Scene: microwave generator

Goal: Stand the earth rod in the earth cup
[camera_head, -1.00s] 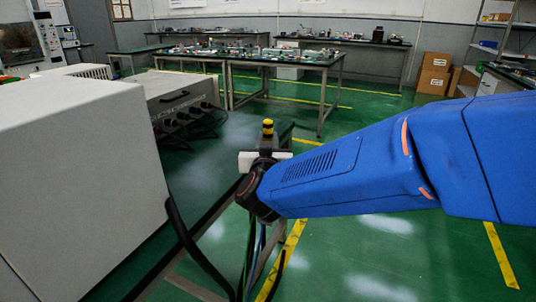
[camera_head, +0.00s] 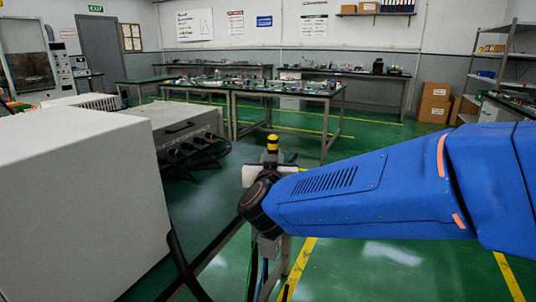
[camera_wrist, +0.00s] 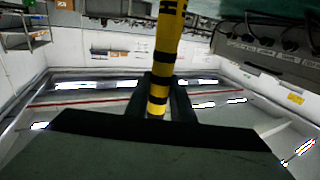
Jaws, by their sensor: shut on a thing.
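The earth rod (camera_wrist: 168,45) is a yellow and black banded rod. In the wrist view it stands between the two dark fingers of my gripper (camera_wrist: 160,88), which is shut on it. Its far end runs out of the top of that view. In the head view only a short yellow and black piece of the rod (camera_head: 272,143) shows above my gripper (camera_head: 271,160), roughly upright. The rest of it is hidden by the gripper and wrist. I cannot make out the earth cup in either view.
A large pale cabinet (camera_head: 75,200) fills the left of the head view. A grey unit with cable plugs (camera_head: 185,135) stands behind it and also shows in the wrist view (camera_wrist: 265,50). Workbenches (camera_head: 285,92) stand farther back. Green floor (camera_head: 390,270) is open at the right.

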